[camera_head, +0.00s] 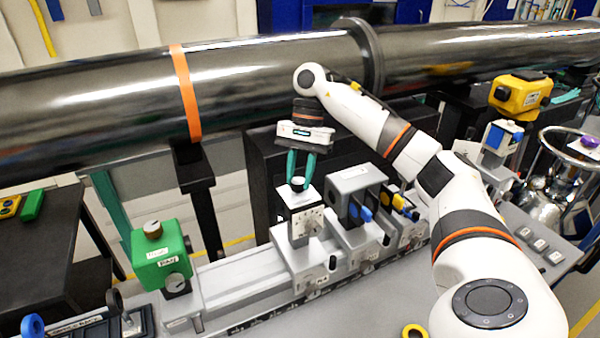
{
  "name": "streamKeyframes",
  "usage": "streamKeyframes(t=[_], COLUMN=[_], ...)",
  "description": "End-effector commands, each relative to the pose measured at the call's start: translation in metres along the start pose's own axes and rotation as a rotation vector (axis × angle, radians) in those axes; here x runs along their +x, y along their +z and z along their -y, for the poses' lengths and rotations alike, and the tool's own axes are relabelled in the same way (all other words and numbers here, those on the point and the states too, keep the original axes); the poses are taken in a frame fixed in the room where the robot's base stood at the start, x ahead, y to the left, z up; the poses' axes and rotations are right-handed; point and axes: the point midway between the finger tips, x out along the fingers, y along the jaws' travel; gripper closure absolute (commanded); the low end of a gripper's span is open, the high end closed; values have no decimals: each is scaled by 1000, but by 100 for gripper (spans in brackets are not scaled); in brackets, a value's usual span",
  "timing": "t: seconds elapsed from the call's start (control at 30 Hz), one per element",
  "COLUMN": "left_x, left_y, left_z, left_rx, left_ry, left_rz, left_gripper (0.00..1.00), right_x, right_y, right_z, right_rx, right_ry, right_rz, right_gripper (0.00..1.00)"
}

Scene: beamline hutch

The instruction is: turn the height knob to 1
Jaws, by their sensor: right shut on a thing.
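My right gripper (300,170) comes down from above with its teal fingers pointing down. It is shut on a small white-topped knob (298,185) on top of a grey stage (298,205) on the rail. The knob is partly hidden between the fingers. A white face with a dial (308,222) shows on the stage's front; its marks are too small to read, so I cannot tell the knob's setting. My left gripper is not in view.
A large dark beam pipe (100,95) with an orange band runs across behind the arm. A green box (162,255) with knobs stands left on the rail (240,290). A grey unit with a blue knob (352,190) stands close right of the held stage. A yellow box (520,95) is farther right.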

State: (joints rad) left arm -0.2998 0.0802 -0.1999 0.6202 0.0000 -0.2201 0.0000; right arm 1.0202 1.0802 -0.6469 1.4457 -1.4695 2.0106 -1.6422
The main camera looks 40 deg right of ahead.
Motion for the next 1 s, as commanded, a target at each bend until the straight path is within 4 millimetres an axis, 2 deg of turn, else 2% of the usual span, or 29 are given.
streamKeyframes(t=[0.27, 0.3, 0.4, 0.77, 0.87, 1.0], left_x=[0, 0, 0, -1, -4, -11], left_y=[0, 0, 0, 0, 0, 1], left_z=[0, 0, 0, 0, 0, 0], left_rx=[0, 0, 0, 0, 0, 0], left_ry=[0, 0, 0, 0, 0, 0], left_rz=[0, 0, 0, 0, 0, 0], left_gripper=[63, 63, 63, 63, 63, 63], right_x=[-2, -2, -2, -4, -14, -37], right_y=[0, 0, 0, 0, -1, -1], right_z=[-1, -1, 0, 0, 0, 0], right_rx=[1, 1, 1, 1, 1, 3], right_ry=[6, 7, 5, 3, 4, 6], right_rz=[3, 3, 3, 2, 3, 4], right_gripper=[94, 67, 50, 50, 50, 50])
